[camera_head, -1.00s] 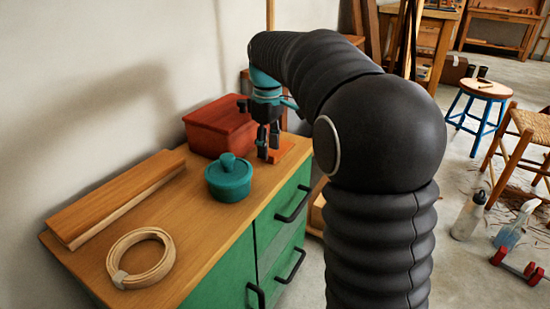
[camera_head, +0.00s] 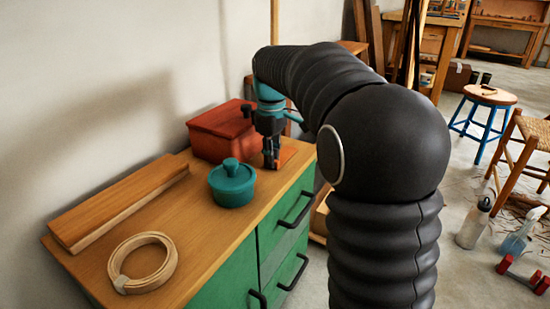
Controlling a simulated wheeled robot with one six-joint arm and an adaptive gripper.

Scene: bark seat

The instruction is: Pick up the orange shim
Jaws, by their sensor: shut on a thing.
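My gripper (camera_head: 271,158) points straight down at the far right end of the cabinet top, with its fingers close together. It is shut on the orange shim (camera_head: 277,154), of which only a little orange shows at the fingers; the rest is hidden. I cannot tell whether the shim is clear of the surface. A flat orange-red patch (camera_head: 288,155) shows just right of the fingers on the cabinet top.
A teal lidded pot (camera_head: 232,187) stands just left and in front of my gripper. A red box (camera_head: 218,133) is behind it against the wall. A wooden plank (camera_head: 115,205) and a coiled strip (camera_head: 142,266) lie on the left of the green cabinet (camera_head: 225,273).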

